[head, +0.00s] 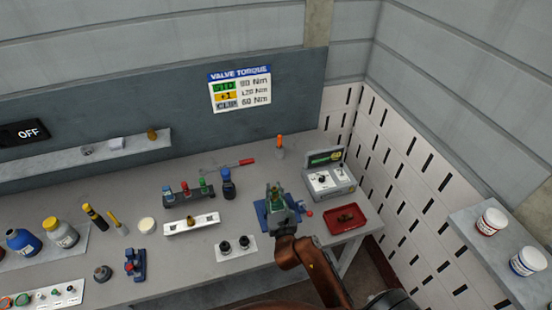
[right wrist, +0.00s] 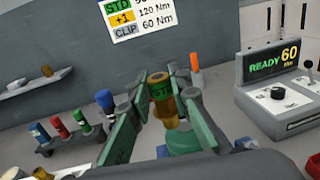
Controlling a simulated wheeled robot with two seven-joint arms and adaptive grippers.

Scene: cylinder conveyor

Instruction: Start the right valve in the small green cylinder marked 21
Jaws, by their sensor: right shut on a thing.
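My right gripper (head: 276,193) is over the blue vise (head: 262,214) at the right of the bench. In the right wrist view its green-padded fingers (right wrist: 163,104) are shut on a brass valve (right wrist: 162,82) with a green band reading STD. The valve is upright. Just below it shows the rounded green top of a cylinder (right wrist: 195,142); the fingers hide much of it, and I see no number on it. I cannot tell whether the valve's lower end touches the cylinder's neck. My left gripper is not in view.
A torque box (head: 329,180) reading READY 60 Nm (right wrist: 275,65) stands to the right. A red tray (head: 345,219) is in front of it. A valve holder (head: 192,224) and a rack of small coloured cylinders (head: 188,192) are to the left. A torque chart (head: 240,89) hangs behind.

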